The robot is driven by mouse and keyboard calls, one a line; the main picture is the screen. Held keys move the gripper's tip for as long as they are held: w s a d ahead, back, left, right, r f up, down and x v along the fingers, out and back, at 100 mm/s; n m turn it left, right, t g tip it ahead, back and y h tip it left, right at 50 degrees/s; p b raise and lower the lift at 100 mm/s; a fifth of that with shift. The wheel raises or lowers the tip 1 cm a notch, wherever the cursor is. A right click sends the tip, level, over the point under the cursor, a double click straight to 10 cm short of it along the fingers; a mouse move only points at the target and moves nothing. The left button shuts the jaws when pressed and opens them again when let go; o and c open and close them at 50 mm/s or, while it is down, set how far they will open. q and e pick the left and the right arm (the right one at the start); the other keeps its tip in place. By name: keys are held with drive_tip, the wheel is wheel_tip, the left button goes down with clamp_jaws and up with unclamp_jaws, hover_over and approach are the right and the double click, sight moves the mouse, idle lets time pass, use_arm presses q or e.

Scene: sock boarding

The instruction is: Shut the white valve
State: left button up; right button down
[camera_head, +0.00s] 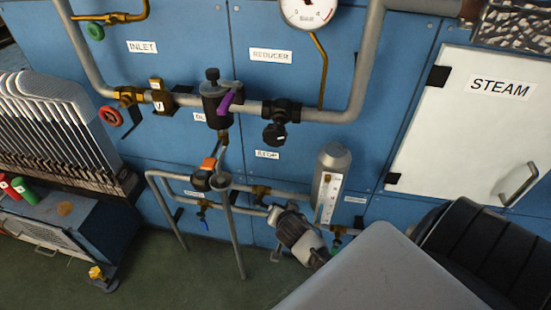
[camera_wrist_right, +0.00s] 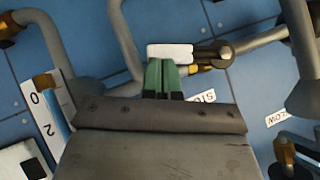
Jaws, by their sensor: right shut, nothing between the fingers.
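The white valve handle (camera_wrist_right: 170,51) is a short white bar in the right wrist view. Its right end meets a dark round fitting (camera_wrist_right: 213,53) on a grey pipe. My right gripper (camera_wrist_right: 161,66) has green fingers, shut with nothing between them. Their tips are right at the lower edge of the white handle; I cannot tell whether they touch it. I cannot make out the white handle in the head view, where a large grey shape covers the lower right. My left gripper is not in view.
Grey pipes run in front of a blue panel (camera_head: 190,70). A purple-handled valve (camera_head: 226,103), a red handwheel (camera_head: 110,116), an orange handle (camera_head: 208,163) and a level gauge (camera_head: 326,197) are nearby. A white STEAM door (camera_head: 455,130) is at right.

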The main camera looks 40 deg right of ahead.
use_arm(q)
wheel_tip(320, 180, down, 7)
drive_tip(key=b, duration=0.7)
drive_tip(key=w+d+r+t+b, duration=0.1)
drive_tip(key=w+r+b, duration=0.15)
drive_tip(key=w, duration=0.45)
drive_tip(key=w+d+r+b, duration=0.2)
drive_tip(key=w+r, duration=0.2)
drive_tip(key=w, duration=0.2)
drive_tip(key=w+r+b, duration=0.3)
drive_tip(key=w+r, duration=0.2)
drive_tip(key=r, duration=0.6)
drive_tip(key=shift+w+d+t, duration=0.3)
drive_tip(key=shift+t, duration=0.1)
use_arm(e)
drive_tip(key=w+a+f+m+t+y, duration=0.3)
drive_tip(key=f+m+t, duration=0.4)
drive_tip(key=t, duration=0.2)
drive_tip(key=shift+w+f, duration=0.25)
drive_tip(key=shift+w, duration=0.05)
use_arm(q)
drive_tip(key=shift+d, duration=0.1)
use_arm(e)
drive_tip(key=shift+s+d, duration=0.1)
drive_tip(key=shift+d, duration=0.05)
